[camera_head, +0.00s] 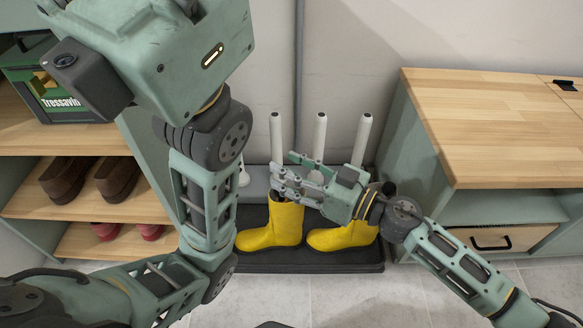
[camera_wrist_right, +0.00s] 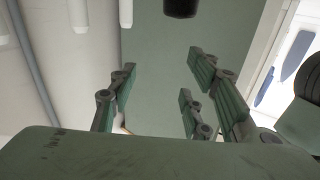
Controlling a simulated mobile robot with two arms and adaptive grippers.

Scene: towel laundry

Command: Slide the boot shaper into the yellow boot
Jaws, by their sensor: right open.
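Two yellow boots stand upright side by side on a black tray: the left boot (camera_head: 268,232) and the right boot (camera_head: 340,238). Several white upright rods (camera_head: 320,135) stand behind them; I cannot tell which one is the boot shaper. My right gripper (camera_head: 285,170) is over the boots and in front of the rods, fingers pointing left. It partly hides the boot tops. In the right wrist view its fingers (camera_wrist_right: 165,95) are spread and nothing is between them. My left gripper (camera_head: 160,60) is large at the upper left; its fingertips are mostly out of frame.
The black tray (camera_head: 300,262) lies on the tiled floor between two units. A wooden-topped cabinet (camera_head: 490,120) stands at the right. Wooden shelves (camera_head: 40,200) at the left hold brown shoes (camera_head: 118,178), red shoes (camera_head: 105,231) and a green box (camera_head: 55,100). The wall is close behind the rods.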

